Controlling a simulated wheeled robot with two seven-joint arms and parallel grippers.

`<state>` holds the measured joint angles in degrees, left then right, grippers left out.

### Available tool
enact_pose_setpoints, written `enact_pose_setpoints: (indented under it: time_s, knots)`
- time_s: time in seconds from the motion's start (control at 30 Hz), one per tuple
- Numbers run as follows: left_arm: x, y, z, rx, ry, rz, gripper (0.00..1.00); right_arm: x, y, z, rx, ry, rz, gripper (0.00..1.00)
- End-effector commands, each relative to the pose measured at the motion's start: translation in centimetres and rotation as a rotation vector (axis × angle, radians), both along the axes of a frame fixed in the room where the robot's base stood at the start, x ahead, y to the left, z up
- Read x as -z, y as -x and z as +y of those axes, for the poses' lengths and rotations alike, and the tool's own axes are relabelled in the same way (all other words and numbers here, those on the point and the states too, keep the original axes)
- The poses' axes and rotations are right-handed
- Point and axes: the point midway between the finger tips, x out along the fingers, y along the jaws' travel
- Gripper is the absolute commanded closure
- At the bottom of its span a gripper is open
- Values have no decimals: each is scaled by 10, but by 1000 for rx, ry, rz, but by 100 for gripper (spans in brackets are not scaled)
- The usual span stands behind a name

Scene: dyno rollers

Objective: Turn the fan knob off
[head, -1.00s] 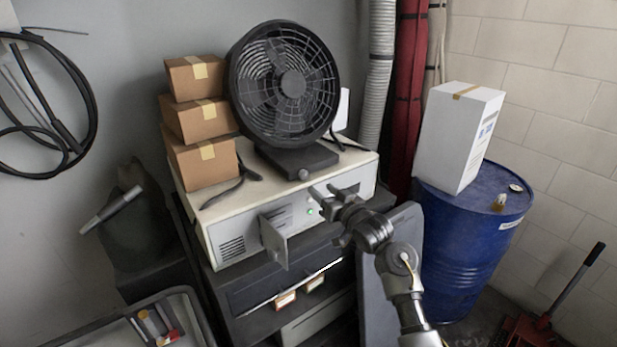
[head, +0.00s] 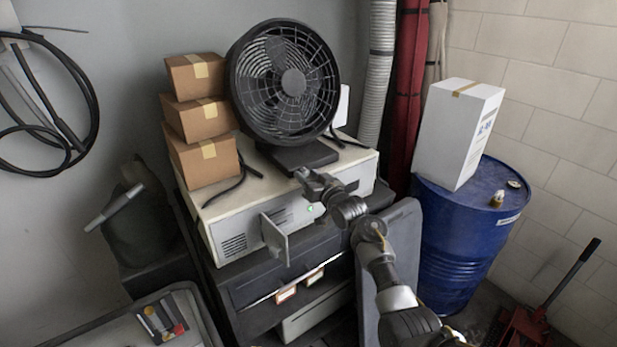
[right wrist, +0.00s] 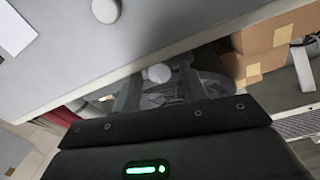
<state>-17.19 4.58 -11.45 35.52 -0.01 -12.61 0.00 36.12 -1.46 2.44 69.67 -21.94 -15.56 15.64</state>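The fan (head: 284,84) stands on top of a white cabinet unit, its round grille facing me. Its black base (head: 296,158) rests on the unit. In the right wrist view a pale round knob (right wrist: 159,72) shows between the two fingers of my right gripper (right wrist: 159,82), with a gap on each side. In the head view my right gripper (head: 304,178) is at the front edge of the fan base and hides the knob there. It looks open. My left gripper is not in view.
Stacked cardboard boxes (head: 203,162) stand left of the fan. The white unit (head: 236,238) has a small open panel (head: 274,240) in front and a green light. A blue drum (head: 462,240) with a white box (head: 459,135) stands at right.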

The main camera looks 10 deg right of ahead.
Motion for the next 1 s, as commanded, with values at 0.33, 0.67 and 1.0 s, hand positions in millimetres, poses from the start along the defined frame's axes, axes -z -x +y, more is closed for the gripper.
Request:
enact_pose_setpoints:
  time_s: [0.33, 0.67, 1.0]
  knots:
    - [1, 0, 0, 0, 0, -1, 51, 1, 0, 0, 0, 4, -1, 96]
    - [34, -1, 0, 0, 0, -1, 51, 5, 0, 0, 0, 348, -142, 96]
    - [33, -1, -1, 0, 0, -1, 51, 1, 0, 0, 0, 397, -161, 96]
